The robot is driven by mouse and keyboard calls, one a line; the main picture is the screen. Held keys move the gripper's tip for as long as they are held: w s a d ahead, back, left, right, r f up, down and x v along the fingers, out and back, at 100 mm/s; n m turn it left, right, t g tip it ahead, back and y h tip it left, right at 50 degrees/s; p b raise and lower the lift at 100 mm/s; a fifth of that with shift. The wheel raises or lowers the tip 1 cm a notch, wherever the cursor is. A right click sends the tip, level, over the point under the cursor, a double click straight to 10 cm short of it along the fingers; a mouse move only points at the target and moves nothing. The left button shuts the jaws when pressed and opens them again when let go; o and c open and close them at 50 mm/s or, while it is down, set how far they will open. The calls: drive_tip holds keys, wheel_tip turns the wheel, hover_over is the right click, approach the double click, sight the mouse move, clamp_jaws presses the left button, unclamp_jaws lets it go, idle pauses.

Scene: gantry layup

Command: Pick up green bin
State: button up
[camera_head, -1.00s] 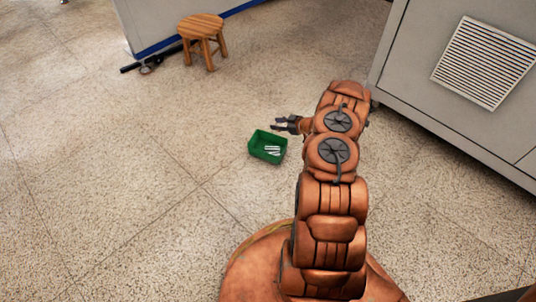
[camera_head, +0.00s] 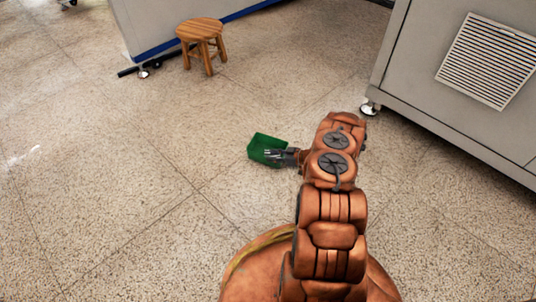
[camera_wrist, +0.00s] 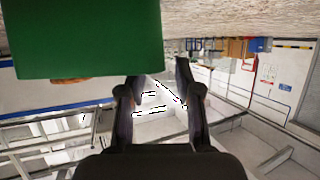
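The green bin (camera_head: 258,143) sits on the speckled floor near the middle of the head view. In the wrist view, which is upside down, the green bin (camera_wrist: 85,40) fills the top left. My gripper (camera_head: 272,154) overlaps the bin's right side in the head view and hides part of its inside. In the wrist view my gripper (camera_wrist: 158,72) has its two fingers apart with a gap between them. The left finger's tip is at the bin's lower right edge in the picture; I cannot tell whether it touches.
A round wooden stool (camera_head: 201,33) stands at the back left. A grey cabinet (camera_head: 425,55) with a white vent and a caster is at the right. A grey unit with a blue stripe (camera_head: 160,46) is behind the stool. The floor at left is clear.

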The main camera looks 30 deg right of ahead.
drive_tip(key=b+x, duration=0.1)
drive_tip(key=x, duration=0.1)
drive_tip(key=b+x, duration=0.1)
drive_tip(key=shift+w+a+f, duration=0.1)
drive_tip(key=shift+a+f, duration=0.2)
drive_tip(key=shift+f, duration=0.1)
drive_tip(key=shift+r, duration=0.1)
clamp_jaws()
